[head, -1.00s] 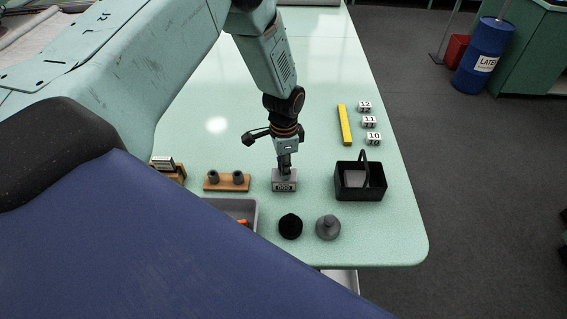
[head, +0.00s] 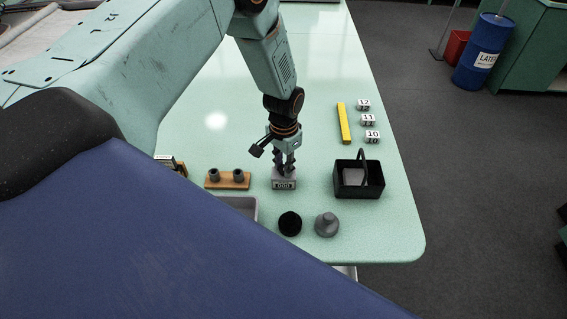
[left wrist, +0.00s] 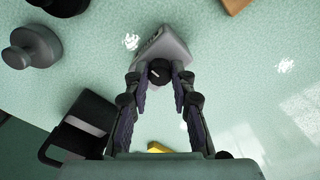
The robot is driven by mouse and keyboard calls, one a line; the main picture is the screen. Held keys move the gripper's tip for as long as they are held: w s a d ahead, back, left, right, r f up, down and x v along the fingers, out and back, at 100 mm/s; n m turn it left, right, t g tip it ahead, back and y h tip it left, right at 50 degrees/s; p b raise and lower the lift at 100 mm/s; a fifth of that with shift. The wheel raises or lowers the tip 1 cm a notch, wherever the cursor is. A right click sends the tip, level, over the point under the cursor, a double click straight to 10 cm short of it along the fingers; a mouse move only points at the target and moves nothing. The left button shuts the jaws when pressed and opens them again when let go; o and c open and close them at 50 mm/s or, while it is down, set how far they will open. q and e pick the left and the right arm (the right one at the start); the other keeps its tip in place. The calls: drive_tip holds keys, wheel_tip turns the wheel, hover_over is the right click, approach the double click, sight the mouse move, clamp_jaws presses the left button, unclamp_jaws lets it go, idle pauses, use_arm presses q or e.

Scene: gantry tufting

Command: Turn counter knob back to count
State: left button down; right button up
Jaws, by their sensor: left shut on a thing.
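The counter (head: 284,184) is a small grey box standing on the pale green table, with a number window on its front that seems to read 000. In the left wrist view the counter (left wrist: 165,46) shows its dark round knob (left wrist: 159,72) between the fingertips. My left gripper (head: 285,169) points down onto the counter from above, its fingers shut on the knob. The fingers also show in the left wrist view (left wrist: 161,82), one on each side of the knob. My right gripper is in neither view.
A black basket (head: 345,186) stands right of the counter, and a wooden block with two grey pegs (head: 227,184) left. A black round piece (head: 290,223) and grey knobbed weight (head: 327,225) lie in front. A yellow bar (head: 344,124) and number blocks (head: 368,120) lie behind.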

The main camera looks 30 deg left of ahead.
use_arm(q)
drive_tip(key=shift+w+r, duration=0.15)
drive_tip(key=shift+w, duration=0.1)
drive_tip(key=c, duration=1.5)
unclamp_jaws()
drive_tip(key=o, duration=0.4)
drive_tip(key=shift+s, duration=0.15)
wheel_tip(320, 180, up, 12)
drive_tip(key=shift+f, duration=0.1)
